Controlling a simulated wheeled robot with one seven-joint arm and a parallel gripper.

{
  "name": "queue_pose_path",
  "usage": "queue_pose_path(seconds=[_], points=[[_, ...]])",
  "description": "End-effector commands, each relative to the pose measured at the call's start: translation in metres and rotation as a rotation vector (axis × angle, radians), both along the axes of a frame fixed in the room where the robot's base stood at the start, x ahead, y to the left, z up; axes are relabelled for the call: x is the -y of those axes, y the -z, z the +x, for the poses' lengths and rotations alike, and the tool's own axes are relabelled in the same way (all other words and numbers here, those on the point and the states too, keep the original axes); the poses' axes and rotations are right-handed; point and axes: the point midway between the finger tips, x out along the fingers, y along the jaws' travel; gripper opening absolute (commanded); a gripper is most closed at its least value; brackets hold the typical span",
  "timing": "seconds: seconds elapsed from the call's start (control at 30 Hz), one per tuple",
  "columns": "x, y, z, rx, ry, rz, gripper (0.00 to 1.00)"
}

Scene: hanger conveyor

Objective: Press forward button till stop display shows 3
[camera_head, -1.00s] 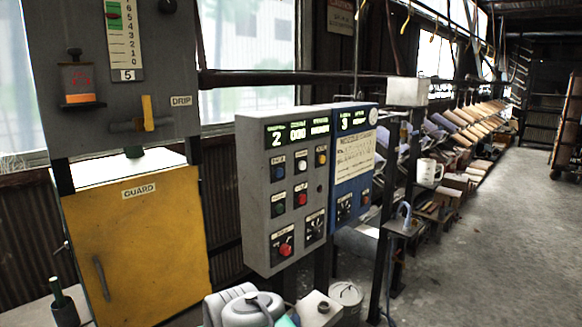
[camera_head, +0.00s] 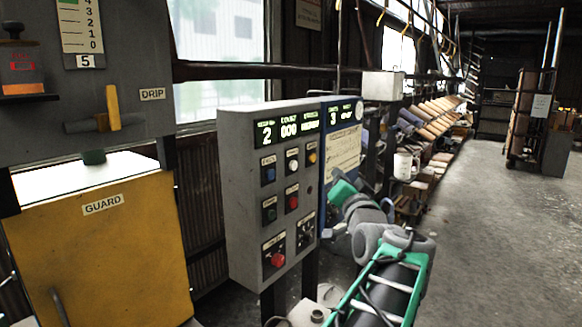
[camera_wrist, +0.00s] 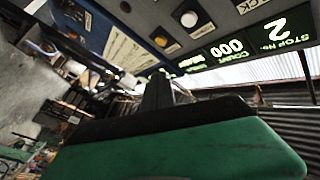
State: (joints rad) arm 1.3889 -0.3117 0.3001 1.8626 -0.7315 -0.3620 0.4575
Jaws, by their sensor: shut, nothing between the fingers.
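The grey control box (camera_head: 262,205) stands in the middle of the head view. Its stop display (camera_head: 267,133) reads 2, and the wrist view shows it tilted as "STOP No." 2 (camera_wrist: 281,32). Below the displays are a blue button (camera_head: 269,175), a white button (camera_head: 292,165) and an orange button (camera_head: 312,159). I cannot read which label says forward. In the wrist view the white button (camera_wrist: 188,18) and orange button (camera_wrist: 160,40) are beyond my gripper (camera_wrist: 158,82). My gripper is shut and empty, right of the box in the head view; no contact shows.
A red button (camera_head: 292,202), a large red knob (camera_head: 277,260) and a rotary switch (camera_head: 306,231) share the box. A blue box (camera_head: 343,140) showing 3 adjoins it. A yellow guard (camera_head: 105,245) stands left. Open floor (camera_head: 500,230) lies right.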

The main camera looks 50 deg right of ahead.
Motion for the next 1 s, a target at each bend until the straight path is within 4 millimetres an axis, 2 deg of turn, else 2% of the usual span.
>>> queue_pose_path(seconds=[0.37,0.7,0.8,1.0], points=[[-0.005,-0.001,0.014,-0.003,-0.014,0.002,0.00],[-0.010,-0.004,0.061,-0.004,-0.013,0.004,0.00],[-0.011,0.001,0.075,-0.005,-0.012,0.002,0.00],[-0.012,0.001,0.090,-0.004,-0.010,0.000,0.00]])
